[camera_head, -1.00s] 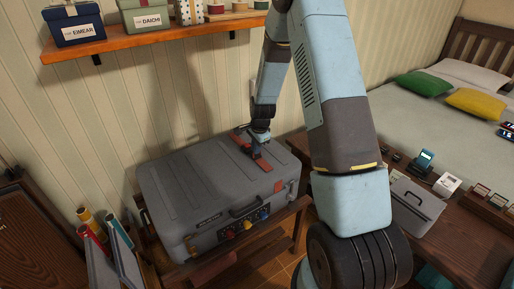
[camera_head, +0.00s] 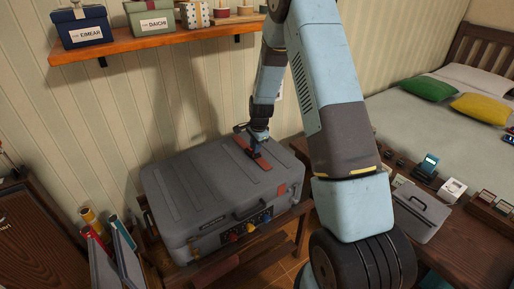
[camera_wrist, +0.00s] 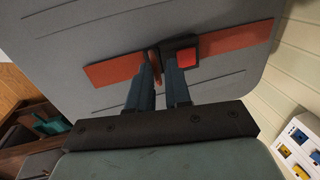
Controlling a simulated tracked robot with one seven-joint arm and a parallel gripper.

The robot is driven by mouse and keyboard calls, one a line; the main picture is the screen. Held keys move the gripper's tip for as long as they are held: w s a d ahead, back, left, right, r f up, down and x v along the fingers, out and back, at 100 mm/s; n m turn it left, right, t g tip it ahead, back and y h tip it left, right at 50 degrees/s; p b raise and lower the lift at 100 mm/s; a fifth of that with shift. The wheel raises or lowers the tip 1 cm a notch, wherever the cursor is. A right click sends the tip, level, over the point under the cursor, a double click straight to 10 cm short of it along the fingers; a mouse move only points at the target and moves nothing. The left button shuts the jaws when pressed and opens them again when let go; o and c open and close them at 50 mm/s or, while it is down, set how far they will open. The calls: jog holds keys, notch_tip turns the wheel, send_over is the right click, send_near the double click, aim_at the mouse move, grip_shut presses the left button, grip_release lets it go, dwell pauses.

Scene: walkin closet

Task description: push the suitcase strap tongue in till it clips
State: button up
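The grey suitcase (camera_head: 200,196) lies flat on a wooden rack, with a red strap (camera_head: 264,165) across its lid. In the wrist view the strap's left length (camera_wrist: 112,71) runs up to my fingers. The black buckle (camera_wrist: 185,46) with its red button lies just right of them, on the strap's other length. My gripper (camera_wrist: 163,72) is low over the lid, its fingers close together around a thin, dark and reddish piece, seemingly the strap tongue (camera_wrist: 155,68). The tongue's tip is right by the buckle; the fingers hide whether it is inside. In the head view my gripper (camera_head: 257,150) covers this spot.
A shelf (camera_head: 150,48) with labelled boxes hangs on the wall behind. A wooden table (camera_head: 455,240) with small items and a grey case stands at right, before the bed. Rolled tubes (camera_head: 97,222) stand left of the suitcase. The lid around the strap is clear.

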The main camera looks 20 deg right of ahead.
jog(key=o, duration=0.3)
jog(key=s+r, duration=0.1)
jog(key=r, duration=0.8)
jog(key=s+r, duration=0.1)
jog(key=r, duration=0.3)
jog(key=shift+s+d+r, duration=0.2)
jog(key=shift+s+d, duration=0.1)
jog(key=shift+d, duration=0.1)
jog(key=shift+c, duration=0.3)
